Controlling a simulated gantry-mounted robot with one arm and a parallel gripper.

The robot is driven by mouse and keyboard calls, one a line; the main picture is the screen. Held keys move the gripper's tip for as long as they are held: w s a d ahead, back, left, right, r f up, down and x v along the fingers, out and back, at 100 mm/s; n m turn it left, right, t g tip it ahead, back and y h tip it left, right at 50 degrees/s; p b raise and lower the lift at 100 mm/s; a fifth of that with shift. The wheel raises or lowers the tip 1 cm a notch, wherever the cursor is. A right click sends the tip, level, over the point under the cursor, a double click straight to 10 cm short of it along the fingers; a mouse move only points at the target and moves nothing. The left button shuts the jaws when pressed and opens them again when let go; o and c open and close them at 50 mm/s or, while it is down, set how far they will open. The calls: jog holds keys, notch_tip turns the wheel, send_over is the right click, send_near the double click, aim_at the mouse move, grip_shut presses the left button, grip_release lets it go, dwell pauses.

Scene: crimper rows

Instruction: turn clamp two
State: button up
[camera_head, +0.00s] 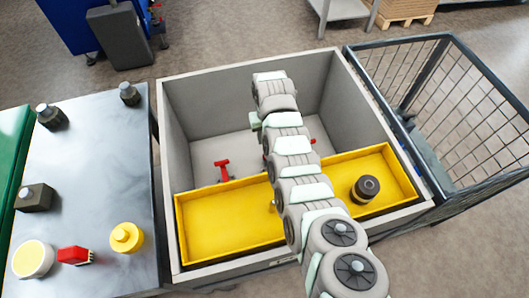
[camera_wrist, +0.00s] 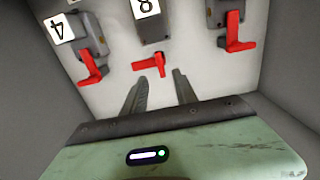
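Three grey clamps with red handles show in the wrist view: a left clamp (camera_wrist: 88,35), a middle clamp (camera_wrist: 151,28) and a right clamp (camera_wrist: 228,22). The left label looks like an upside-down 4, the middle one like an 8; I see no label on the right clamp and cannot tell which is clamp two. The left and right handles point towards me; the middle handle lies crosswise. My gripper (camera_wrist: 160,88) is open and empty, its fingers just short of the middle handle. In the head view, a red clamp handle (camera_head: 222,171) shows left of my arm, which hides part of the row.
The clamps sit inside a deep grey crate (camera_head: 178,120). A yellow tray (camera_head: 230,215) crosses its near side, holding a dark round part (camera_head: 365,188). A table (camera_head: 85,160) with loose parts stands left. A wire basket (camera_head: 455,110) stands right.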

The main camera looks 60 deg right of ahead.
notch_tip(320, 180, down, 10)
jog(key=b, duration=0.4)
jog(key=shift+r, duration=0.25)
grip_shut()
dwell(1.2)
